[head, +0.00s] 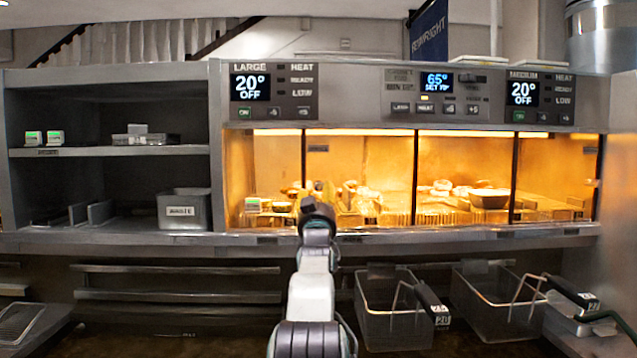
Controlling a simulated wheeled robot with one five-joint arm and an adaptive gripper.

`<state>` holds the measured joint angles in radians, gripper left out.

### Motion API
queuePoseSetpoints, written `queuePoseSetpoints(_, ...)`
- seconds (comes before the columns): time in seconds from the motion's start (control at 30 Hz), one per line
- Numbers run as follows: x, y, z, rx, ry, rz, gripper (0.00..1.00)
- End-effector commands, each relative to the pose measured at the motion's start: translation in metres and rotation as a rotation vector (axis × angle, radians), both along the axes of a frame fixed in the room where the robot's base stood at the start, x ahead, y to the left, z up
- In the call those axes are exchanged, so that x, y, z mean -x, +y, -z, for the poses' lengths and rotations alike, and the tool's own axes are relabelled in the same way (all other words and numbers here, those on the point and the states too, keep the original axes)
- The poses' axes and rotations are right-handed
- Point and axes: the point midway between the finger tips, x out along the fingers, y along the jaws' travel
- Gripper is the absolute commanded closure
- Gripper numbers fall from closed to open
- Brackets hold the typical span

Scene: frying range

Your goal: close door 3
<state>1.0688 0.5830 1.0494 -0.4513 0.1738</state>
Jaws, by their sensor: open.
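My arm reaches up from the bottom centre, and my gripper (317,196) is in front of the lit warming cabinet (400,130). I see the gripper from behind. It is open, and its fingers are small and partly hidden by my wrist. No door marked 3 can be read in this view. Dark upright bars divide the cabinet front into several bays, and I cannot tell which have a door or whether one stands open. Food and small containers sit inside, with a round bowl (490,197) in the right part.
Two wire fry baskets with dark handles, one at centre right (393,310) and one farther right (492,305), hang below the counter ledge (480,236). A grey bin (184,209) stands on the left shelf unit. Control panels with lit displays run above the cabinet.

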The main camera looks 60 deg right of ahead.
Motion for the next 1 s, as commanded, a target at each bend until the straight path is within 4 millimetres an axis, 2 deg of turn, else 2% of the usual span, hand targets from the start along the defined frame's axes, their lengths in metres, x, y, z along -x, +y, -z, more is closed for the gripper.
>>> queuePoseSetpoints(0.1, -0.006, -0.010, -0.010, -0.001, 0.001, -0.001, 0.50)
queuePoseSetpoints(0.43, -0.018, -0.030, -0.016, -0.001, 0.001, -0.001, 0.50)
queuePoseSetpoints(1.0, -0.021, -0.037, -0.017, -0.001, 0.001, -0.001, 0.50)
